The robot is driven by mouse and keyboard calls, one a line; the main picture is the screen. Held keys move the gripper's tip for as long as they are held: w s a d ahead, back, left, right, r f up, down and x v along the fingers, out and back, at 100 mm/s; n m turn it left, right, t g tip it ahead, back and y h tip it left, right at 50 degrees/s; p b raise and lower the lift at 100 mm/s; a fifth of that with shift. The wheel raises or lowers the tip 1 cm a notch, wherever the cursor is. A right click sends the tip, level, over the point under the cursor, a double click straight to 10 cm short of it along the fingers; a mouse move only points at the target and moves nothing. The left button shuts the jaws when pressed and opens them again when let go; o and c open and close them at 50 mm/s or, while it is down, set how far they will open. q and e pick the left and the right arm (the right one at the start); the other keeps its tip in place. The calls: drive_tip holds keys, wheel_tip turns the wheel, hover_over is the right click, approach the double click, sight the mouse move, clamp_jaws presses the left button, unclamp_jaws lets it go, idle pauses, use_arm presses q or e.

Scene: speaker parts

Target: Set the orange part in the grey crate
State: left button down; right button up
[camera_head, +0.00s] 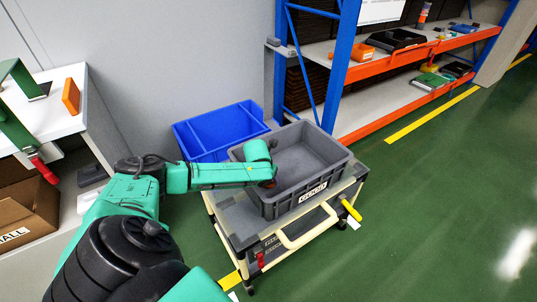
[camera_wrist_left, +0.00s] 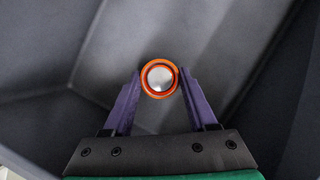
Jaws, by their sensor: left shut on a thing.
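The orange part (camera_wrist_left: 146,90) is a round piece with an orange ring and a shiny silver dome in the middle. My left gripper (camera_wrist_left: 161,76) is shut on it, with the purple fingertips at its two sides. The grey crate (camera_head: 285,205) stands on a cart; its inner walls and floor fill the left wrist view (camera_wrist_left: 215,35). In the head view my left gripper (camera_head: 271,178) is at the crate's left side, reaching in over the rim, and the arm mostly hides the part. I cannot tell whether the part touches the crate floor. My right gripper is not in view.
A blue crate (camera_head: 190,135) stands behind the cart. A white table (camera_head: 45,118) with an orange block (camera_head: 71,96) is at the left, with a cardboard box (camera_head: 25,208) below. Shelves (camera_head: 385,62) stand at the back right. The green floor at right is clear.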

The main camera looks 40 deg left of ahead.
use_arm(q)
drive_tip(key=shift+f, duration=0.45)
drive_tip(key=shift+c, duration=0.6)
unclamp_jaws()
drive_tip(key=p+v, duration=0.4)
drive_tip(key=v, duration=1)
drive_tip(key=shift+r, duration=0.25)
drive_tip(key=shift+s, duration=0.15)
